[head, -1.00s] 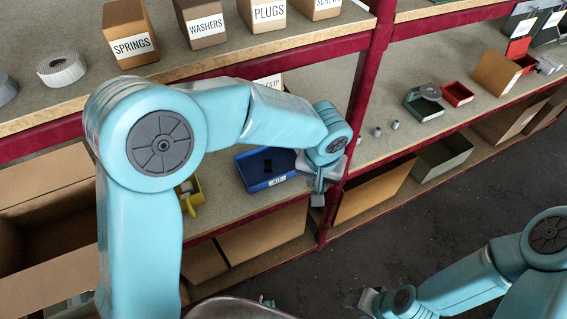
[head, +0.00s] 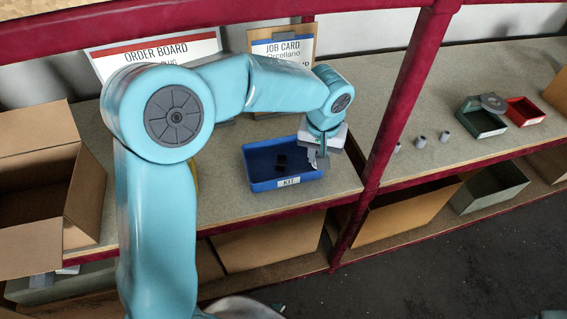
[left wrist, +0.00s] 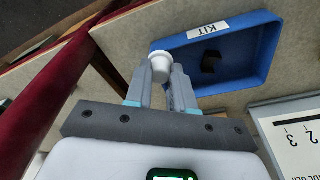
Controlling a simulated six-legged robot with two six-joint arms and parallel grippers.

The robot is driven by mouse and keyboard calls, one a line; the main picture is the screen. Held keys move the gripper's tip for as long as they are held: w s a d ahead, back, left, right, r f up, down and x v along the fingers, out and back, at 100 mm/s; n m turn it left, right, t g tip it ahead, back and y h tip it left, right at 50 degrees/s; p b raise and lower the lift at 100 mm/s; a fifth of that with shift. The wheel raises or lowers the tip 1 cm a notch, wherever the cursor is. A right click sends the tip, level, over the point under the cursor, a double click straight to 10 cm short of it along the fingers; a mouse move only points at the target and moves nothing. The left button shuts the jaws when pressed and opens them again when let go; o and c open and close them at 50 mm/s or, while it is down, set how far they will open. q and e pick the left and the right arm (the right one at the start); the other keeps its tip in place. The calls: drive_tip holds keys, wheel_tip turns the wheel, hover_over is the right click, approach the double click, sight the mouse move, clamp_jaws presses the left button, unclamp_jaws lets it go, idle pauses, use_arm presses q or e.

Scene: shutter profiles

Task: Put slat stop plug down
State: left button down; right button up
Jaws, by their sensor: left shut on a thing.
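My left gripper (head: 318,160) is shut on a small pale grey plug (left wrist: 160,65), which shows between the fingertips in the left wrist view. In the head view the gripper is at the right end of the blue KIT tray (head: 262,186), and the plug is hard to make out. In the left wrist view the plug overlaps the tray's corner (left wrist: 262,20) near the KIT label; its height above the tray cannot be told. A black part (head: 281,164) lies in the tray, with clear floor around it. My right gripper is out of view.
A red upright post (head: 400,95) stands right of the tray. Beyond it are three grey plugs (head: 421,141), a green bin (head: 482,120) and a red bin (head: 525,111). The order board (head: 150,50) and job card (head: 283,45) stand behind. An open cardboard box (head: 40,180) is at left.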

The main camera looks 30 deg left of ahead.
use_arm(q)
drive_tip(key=n, duration=0.2)
hover_over(295, 171)
drive_tip(key=f, duration=0.8)
drive_tip(key=shift+s+d, duration=0.15)
drive_tip(key=shift+s, duration=0.25)
drive_tip(key=shift+w+f, duration=0.25)
drive_tip(key=shift+f, duration=0.05)
drive_tip(key=shift+s, duration=0.2)
drive_tip(key=shift+f+b, duration=0.1)
drive_tip(key=shift+b, duration=0.25)
drive_tip(key=c, duration=1.3)
unclamp_jaws()
drive_tip(key=shift+w, duration=0.15)
drive_tip(key=shift+o, duration=0.2)
